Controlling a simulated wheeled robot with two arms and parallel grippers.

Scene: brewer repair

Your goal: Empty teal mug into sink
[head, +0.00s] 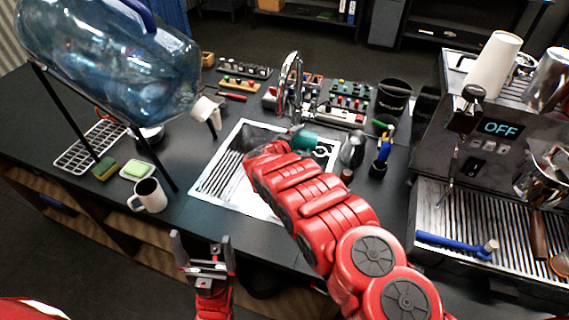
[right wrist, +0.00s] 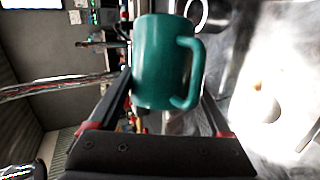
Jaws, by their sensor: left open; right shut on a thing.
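The teal mug (head: 305,140) is at the tip of my right arm, above the back right part of the sink (head: 217,188) in the head view. My right gripper (head: 284,144) is shut on it. In the right wrist view the teal mug (right wrist: 160,62) sits between the fingers of my right gripper (right wrist: 165,108), its handle facing right. It appears tipped on its side; its mouth and contents are hidden. The arm covers part of the sink. My left gripper (head: 203,250) is open and empty in front of the counter edge.
The faucet (head: 291,78) rises behind the sink. A metal pitcher (head: 353,149) and a cup of tools (head: 379,163) stand right of it. A white mug (head: 150,195) stands left, near sponges. A large water bottle (head: 110,60) is at upper left, the espresso machine (head: 500,150) at right.

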